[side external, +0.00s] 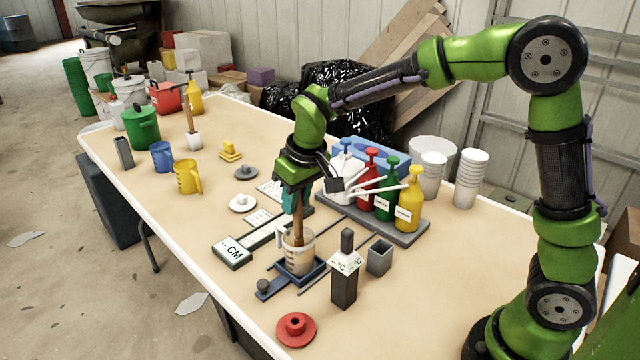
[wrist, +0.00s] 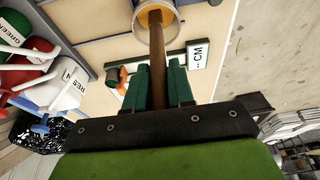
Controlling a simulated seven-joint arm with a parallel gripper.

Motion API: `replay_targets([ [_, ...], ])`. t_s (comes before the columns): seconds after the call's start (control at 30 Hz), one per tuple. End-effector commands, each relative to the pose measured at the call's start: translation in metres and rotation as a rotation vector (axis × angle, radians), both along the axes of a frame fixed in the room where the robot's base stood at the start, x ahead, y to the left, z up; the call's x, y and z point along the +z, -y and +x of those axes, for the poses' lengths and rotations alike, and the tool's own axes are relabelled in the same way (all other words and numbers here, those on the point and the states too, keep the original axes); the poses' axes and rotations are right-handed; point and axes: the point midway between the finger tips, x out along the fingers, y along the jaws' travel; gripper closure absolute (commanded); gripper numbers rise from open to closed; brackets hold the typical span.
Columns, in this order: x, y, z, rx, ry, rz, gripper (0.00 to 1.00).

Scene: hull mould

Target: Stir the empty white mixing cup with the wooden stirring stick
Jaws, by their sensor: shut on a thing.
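My gripper (side external: 294,200) is shut on the wooden stirring stick (side external: 298,226), which hangs nearly upright. In the wrist view, the green fingers (wrist: 157,85) hold the brown stick (wrist: 157,50) between them. The stick's lower end is inside a pale, see-through mixing cup (side external: 306,257) with a handle. The cup looks tan inside; I cannot tell whether that is contents or what shows through its wall. It sits upright on a dark blue holder (side external: 268,290). The cup's rim also shows in the wrist view (wrist: 140,18). The stick's tip is hidden from clear sight.
A dark block with a °C label (side external: 344,285) and a grey square pot (side external: 379,257) stand close right of the cup. Pump bottles (side external: 408,205) stand behind. A CM-labelled gauge (side external: 233,252) lies left. A red disc (side external: 295,329) lies in front.

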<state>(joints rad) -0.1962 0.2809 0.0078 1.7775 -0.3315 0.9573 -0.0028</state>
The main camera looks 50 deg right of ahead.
Motion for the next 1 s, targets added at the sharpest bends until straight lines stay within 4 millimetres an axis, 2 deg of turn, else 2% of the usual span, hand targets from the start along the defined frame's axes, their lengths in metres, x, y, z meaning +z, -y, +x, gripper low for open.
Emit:
replay_targets([
  [0.4,0.044,0.0,0.001,0.0,0.006,0.001,1.0],
  [1.0,0.1,0.0,0.0,0.0,0.004,0.0,1.0],
])
